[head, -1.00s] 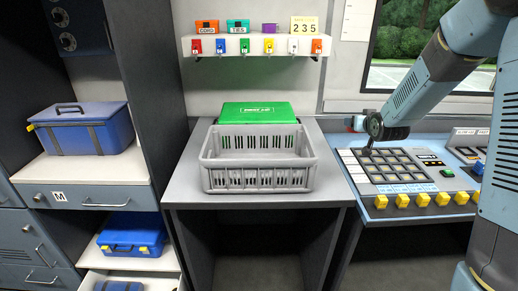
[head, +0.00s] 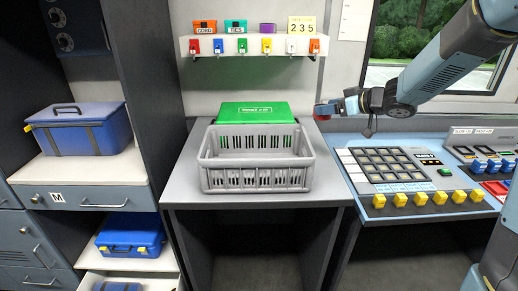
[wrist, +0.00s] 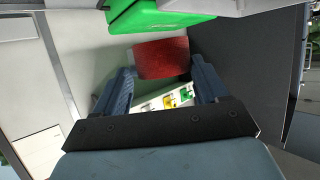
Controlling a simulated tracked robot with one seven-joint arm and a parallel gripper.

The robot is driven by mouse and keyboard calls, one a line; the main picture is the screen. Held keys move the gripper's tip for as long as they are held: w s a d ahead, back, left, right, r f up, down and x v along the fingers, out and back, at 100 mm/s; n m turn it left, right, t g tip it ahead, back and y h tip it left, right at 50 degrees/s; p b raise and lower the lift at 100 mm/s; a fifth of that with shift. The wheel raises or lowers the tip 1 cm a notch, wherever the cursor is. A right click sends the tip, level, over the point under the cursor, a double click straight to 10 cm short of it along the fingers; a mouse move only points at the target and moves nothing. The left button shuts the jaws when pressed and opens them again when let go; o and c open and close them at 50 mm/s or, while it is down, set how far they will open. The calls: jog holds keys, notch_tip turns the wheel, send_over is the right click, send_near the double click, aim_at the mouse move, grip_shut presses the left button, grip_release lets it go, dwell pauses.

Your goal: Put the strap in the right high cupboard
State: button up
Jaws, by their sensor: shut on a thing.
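My gripper (head: 338,107) is at the right of the head view, above the gap between the grey worktop and the button console. In the wrist view my gripper (wrist: 162,76) is shut on a red, rounded, fabric-like thing, which I take to be the strap (wrist: 161,57). A small red part of the strap (head: 322,110) also shows at the gripper's tip in the head view. The strap is held in the air. The right high cupboard cannot be made out in either view.
A grey basket (head: 257,180) and a green case (head: 257,112) sit on the worktop (head: 188,185). A white shelf (head: 250,46) with small boxes and coloured tags is on the wall. The button console (head: 350,172) lies below my arm. A blue toolbox (head: 83,133) sits at left.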

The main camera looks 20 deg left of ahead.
jog(key=shift+s+f+g, duration=0.25)
jog(key=shift+g, duration=0.05)
notch_tip(320, 180, down, 18)
jog(key=shift+r, duration=0.25)
dwell(0.3)
jog(key=o, duration=1.2)
jog(key=shift+f, duration=0.1)
